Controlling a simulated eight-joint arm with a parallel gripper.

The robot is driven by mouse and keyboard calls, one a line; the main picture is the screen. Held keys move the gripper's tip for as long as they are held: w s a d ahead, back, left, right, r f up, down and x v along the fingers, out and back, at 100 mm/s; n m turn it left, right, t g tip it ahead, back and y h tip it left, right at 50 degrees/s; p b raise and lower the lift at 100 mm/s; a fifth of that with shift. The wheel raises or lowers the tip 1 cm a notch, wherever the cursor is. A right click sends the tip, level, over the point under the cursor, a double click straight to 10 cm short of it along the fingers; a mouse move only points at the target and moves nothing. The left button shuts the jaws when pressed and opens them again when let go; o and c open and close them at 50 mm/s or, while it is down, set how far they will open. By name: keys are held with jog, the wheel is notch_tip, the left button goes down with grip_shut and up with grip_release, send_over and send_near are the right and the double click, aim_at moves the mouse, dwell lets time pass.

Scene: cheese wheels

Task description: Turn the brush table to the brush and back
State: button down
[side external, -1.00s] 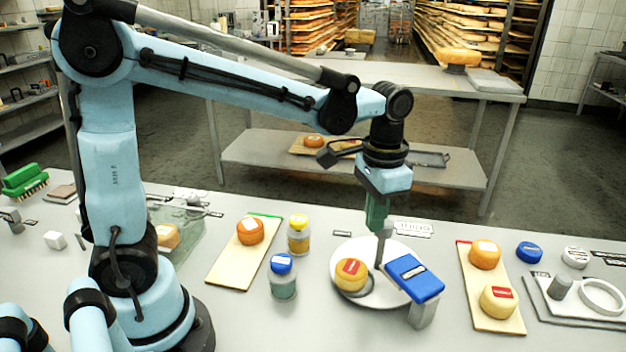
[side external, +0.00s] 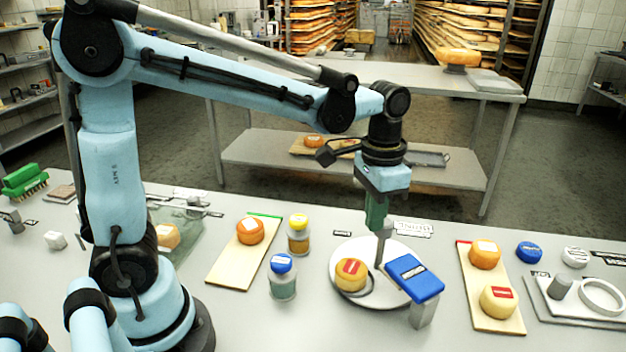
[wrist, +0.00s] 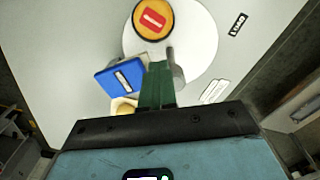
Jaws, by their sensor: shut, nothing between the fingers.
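The brush table is a round white disc (side external: 398,252) on the worktop. A yellow cheese with a red label (side external: 350,275) sits on its left side; it also shows in the wrist view (wrist: 153,20). A blue brush block (side external: 414,277) stands on a grey post at the disc's right front edge, and in the wrist view (wrist: 122,76) it is left of my fingers. A grey upright peg (side external: 379,254) rises from the disc, apart from the cheese. My gripper (side external: 378,228) is shut and empty, its green fingers right at the peg. Whether they touch it I cannot tell.
A board with two cheeses (side external: 492,318) lies to the right, and a board with one orange cheese (side external: 232,265) to the left. A blue-lidded jar (side external: 282,280) and yellow-lidded jar (side external: 298,237) stand left of the disc. A ring stand (side external: 585,312) is far right.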

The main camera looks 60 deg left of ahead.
jog(key=shift+w+a+f, duration=0.25)
jog(key=shift+a+f, duration=0.05)
jog(key=shift+a, duration=0.35)
jog(key=shift+w+a+f, duration=0.25)
jog(key=shift+a, duration=0.4)
jog(key=shift+s, duration=0.15)
notch_tip(320, 180, up, 6)
jog(key=shift+s+d, duration=0.15)
jog(key=shift+s, duration=0.25)
jog(key=s+a+f+n+t, duration=0.3)
jog(key=s+f+t, duration=0.1)
jog(key=s+t, duration=0.3)
jog(key=shift+s+a+f, duration=0.3)
jog(key=shift+a, duration=0.05)
dwell(1.6)
